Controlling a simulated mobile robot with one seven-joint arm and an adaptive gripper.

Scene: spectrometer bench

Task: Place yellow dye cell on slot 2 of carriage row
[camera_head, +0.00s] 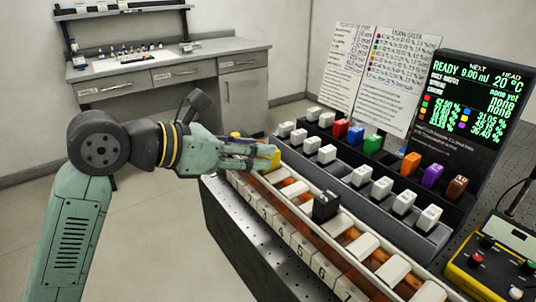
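The yellow dye cell (273,158) is at the fingertips of my gripper (257,157), over the far end of the carriage row (298,245). The fingers partly cover it. I cannot tell whether they grip it or only stand beside it, nor whether it rests in a slot or hangs just above one. My gripper reaches in from the left, roughly level. Slot 2 is not clearly visible, as the gripper hides the far end; several numbered labels run toward the front. A black cell (326,206) stands in the row nearer the front.
A stepped rack (345,168) behind the row holds white cells and red (340,128), blue (356,135), green (372,143), orange (411,163), purple (433,175) and brown (456,187) cells. A display (480,95) stands behind. A yellow control box (490,268) is at right.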

